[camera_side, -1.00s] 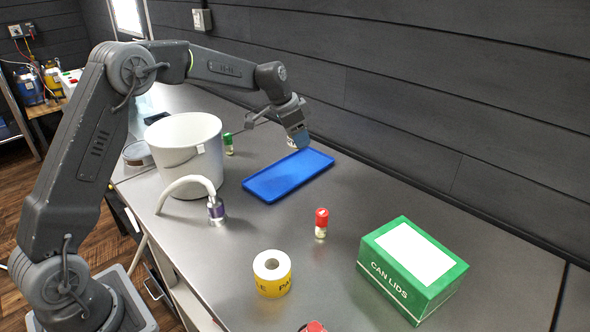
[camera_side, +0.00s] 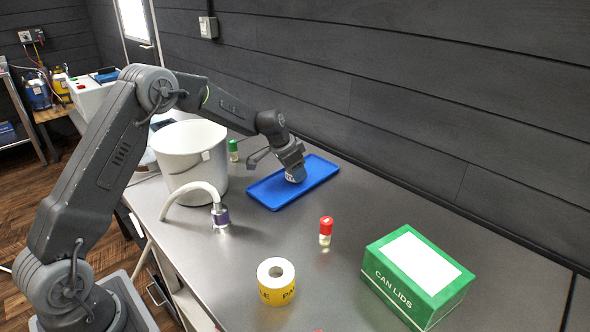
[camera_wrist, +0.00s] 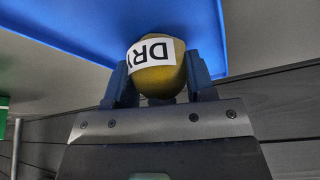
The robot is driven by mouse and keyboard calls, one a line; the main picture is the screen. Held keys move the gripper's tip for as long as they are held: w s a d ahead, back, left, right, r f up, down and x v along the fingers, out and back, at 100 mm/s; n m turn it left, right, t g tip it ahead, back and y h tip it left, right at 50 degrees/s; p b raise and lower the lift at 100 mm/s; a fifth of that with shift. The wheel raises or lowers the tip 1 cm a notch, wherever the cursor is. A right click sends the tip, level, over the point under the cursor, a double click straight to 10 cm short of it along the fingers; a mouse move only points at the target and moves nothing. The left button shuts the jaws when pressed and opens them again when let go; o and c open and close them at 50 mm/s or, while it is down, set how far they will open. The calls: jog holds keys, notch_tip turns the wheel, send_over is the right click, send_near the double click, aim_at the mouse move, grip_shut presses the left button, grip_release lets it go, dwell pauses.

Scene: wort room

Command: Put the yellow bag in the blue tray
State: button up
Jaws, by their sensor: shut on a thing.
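The yellow bag (camera_wrist: 158,81), rounded and with a white label reading "DRY", sits between the two fingers of my gripper (camera_wrist: 157,74) in the wrist view. My gripper is shut on it. In the side view my gripper (camera_side: 294,175) is low over the right half of the blue tray (camera_side: 266,193). There the bag is mostly hidden by the fingers; a small pale patch shows at their tips. The blue tray (camera_wrist: 65,22) also lies behind the bag in the wrist view. I cannot tell whether the bag touches the tray floor.
A white bucket (camera_side: 190,160) with a curved pale hose (camera_side: 187,191) stands left of the tray. A green-capped vial (camera_side: 233,150) is behind it. A red-capped vial (camera_side: 326,231), a yellow tape roll (camera_side: 276,283) and a green "CAN LIDS" box (camera_side: 416,277) stand in front. A dark wall runs behind.

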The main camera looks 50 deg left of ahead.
jog(key=shift+f, duration=0.1)
jog(key=o, duration=0.9)
jog(key=v, duration=1.2)
jog(key=s+d+r, duration=0.6)
jog(key=s+r, duration=0.1)
jog(key=s+d+n, duration=0.1)
jog(key=s+d, duration=0.1)
jog(key=s, duration=0.6)
jog(key=s+d+n, duration=0.1)
jog(key=s+d, duration=0.2)
jog(key=s, duration=0.6)
jog(key=s+d+n+t+y, duration=0.1)
jog(key=s+d, duration=0.2)
jog(key=s, duration=0.6)
jog(key=shift+s+n, duration=0.1)
jog(key=shift+n, duration=0.2)
